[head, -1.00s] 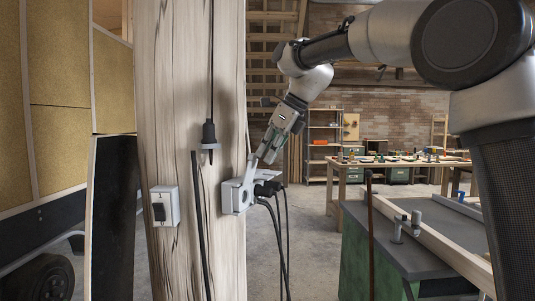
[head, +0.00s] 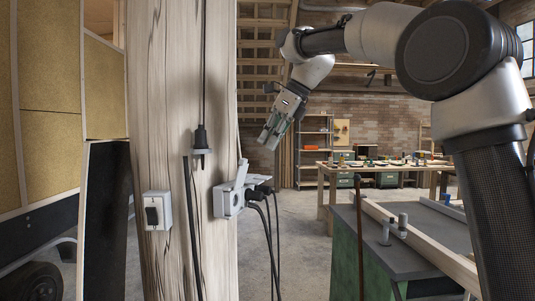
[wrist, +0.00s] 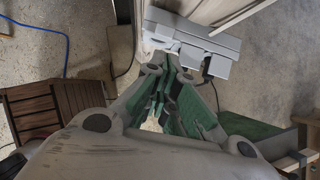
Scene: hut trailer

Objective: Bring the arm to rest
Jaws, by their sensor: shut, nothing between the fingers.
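My gripper (head: 268,143) hangs in the air to the upper right of the wooden post in the head view, its fingers together and pointing down-left. Nothing shows between them. In the wrist view my gripper (wrist: 170,85) has its green-padded fingers close together in front of the grey socket box (wrist: 205,55). In the head view the socket box (head: 228,203) sits on the post with a flap (head: 241,172) standing up. Dark plugs (head: 261,188) with hanging cords are at its right side. The gripper is apart from the box.
The wooden post (head: 180,70) stands close in front, with a switch (head: 157,210) and a hanging black plug (head: 201,142) on it. A green-sided workbench (head: 372,250) is at the lower right. A long table (head: 325,195) and shelves stand farther back.

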